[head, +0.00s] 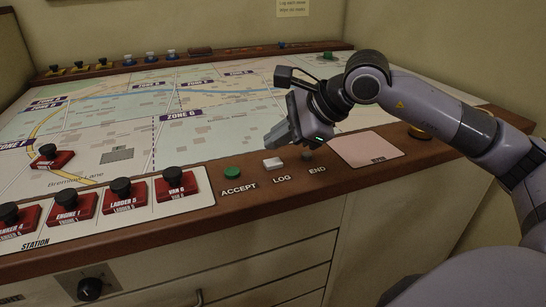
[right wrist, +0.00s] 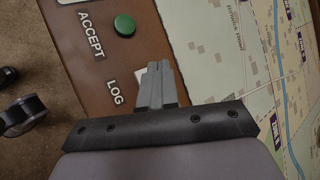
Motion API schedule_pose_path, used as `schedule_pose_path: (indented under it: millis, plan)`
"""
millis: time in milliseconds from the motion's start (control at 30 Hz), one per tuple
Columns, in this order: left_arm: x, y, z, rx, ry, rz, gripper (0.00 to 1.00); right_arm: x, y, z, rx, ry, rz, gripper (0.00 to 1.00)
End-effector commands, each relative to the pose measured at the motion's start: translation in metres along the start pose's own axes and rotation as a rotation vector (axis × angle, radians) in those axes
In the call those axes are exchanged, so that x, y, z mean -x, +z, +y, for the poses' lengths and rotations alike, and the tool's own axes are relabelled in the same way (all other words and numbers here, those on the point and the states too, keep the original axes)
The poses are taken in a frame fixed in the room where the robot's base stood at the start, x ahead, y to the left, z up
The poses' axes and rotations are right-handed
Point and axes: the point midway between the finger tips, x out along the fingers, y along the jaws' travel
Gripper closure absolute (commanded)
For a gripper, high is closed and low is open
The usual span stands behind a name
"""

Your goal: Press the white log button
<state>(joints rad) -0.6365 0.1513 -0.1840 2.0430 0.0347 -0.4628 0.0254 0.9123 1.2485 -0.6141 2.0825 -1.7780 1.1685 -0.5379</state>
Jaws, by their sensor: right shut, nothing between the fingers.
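The white log button (head: 273,164) sits on the brown front rail of the console, above the word LOG, between the green accept button (head: 232,173) and the dark end button (head: 307,156). My right gripper (head: 272,146) is shut and empty, just behind and above the log button; I cannot tell the exact gap. In the right wrist view my gripper's fingertips (right wrist: 155,66) cover most of the white button (right wrist: 142,76), and the green accept button (right wrist: 125,25) shows clear of them. My left gripper is not in view.
Red vehicle blocks with black knobs, such as Van 6 (head: 169,191), stand on the white station panel at left. A pink pad (head: 365,149) lies right of the end button. The map (head: 200,110) behind is mostly clear. Small coloured pieces line the back ledge.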

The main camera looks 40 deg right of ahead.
Motion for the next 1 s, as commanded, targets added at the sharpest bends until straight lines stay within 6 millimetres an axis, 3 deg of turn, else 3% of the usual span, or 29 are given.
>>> schedule_pose_path:
  millis: [300, 1000]
  plan:
    - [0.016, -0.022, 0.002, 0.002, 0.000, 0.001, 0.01, 0.025, 0.018, -0.018, 0.000, 0.000, -0.001, 1.00]
    - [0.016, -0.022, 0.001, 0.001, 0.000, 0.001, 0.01, 0.025, 0.018, -0.018, 0.000, 0.000, 0.000, 1.00]
